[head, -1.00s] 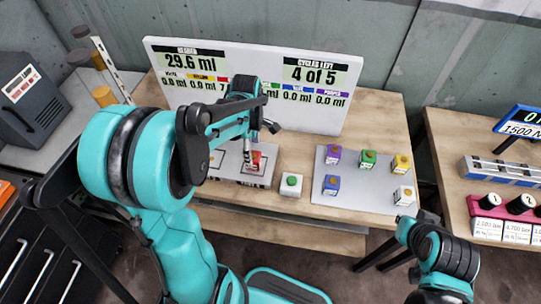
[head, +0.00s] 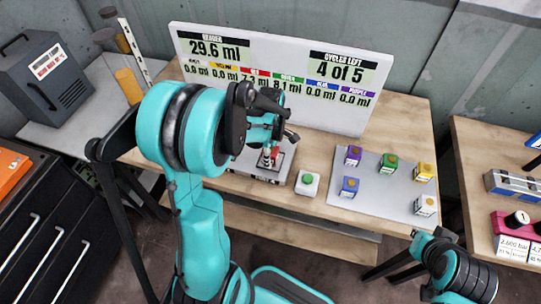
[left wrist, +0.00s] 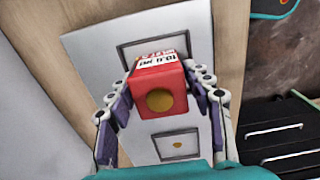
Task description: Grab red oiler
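The red oiler (left wrist: 158,102) is a small red cube with a round gold spot on top and a white label on one side. It sits over the grey reader plate (left wrist: 195,45), at its far square outline in the left wrist view. My left gripper (left wrist: 160,85) has one finger on each side of the cube, with the pads seeming to touch it. In the head view, my left gripper (head: 270,150) comes down over the red oiler (head: 267,158) and partly hides it. My right arm shows at lower right, but its gripper is not visible.
A white block with a green button (head: 307,183) stands just right of the reader. A grey plate (head: 385,192) further right holds purple, green, yellow, blue and white cubes. A white display board (head: 290,60) stands behind and reads 29.6 ml.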

